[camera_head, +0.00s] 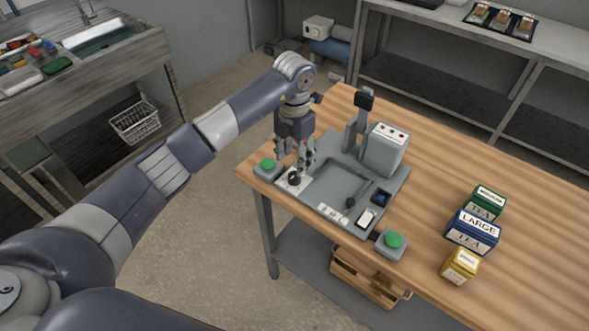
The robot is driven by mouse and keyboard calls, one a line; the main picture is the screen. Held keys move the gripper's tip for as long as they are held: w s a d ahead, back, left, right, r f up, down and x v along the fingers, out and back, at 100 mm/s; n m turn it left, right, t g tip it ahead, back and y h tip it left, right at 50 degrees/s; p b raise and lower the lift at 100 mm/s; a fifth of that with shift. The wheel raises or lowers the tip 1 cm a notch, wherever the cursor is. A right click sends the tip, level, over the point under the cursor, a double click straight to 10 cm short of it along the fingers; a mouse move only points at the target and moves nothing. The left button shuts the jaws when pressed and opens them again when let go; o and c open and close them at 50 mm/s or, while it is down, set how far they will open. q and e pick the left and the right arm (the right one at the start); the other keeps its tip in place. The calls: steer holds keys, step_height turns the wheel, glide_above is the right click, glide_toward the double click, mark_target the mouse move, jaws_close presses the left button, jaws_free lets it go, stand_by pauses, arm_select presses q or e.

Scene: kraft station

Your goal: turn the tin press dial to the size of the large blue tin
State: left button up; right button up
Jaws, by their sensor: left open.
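The tin press (345,176) is a grey machine on the wooden table, with an upright head at its back right. A small black dial (294,178) sits on a white plate at its front left corner. My left gripper (299,166) points down just above the dial with its fingers open; whether they touch the dial I cannot tell. The dial's markings are too small to read. The large blue tin (472,232), labelled LARGE TEA, stands on the right of the table between a green tin (486,203) and a yellow tin (459,266). My right gripper is not in view.
Green buttons on grey boxes stand at the press's left (268,167) and front right (392,242). A black-knobbed lever (354,199) lies across the press bed. A wooden crate (363,277) is under the table. The table right of the tins is clear.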

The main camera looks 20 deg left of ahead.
mark_target(294, 175)
arm_select(q)
step_height(294, 175, down, 6)
steer(key=shift+f+p, duration=0.25)
steer(key=shift+p, duration=0.5)
steer(key=shift+c, duration=0.2)
steer(key=c, duration=1)
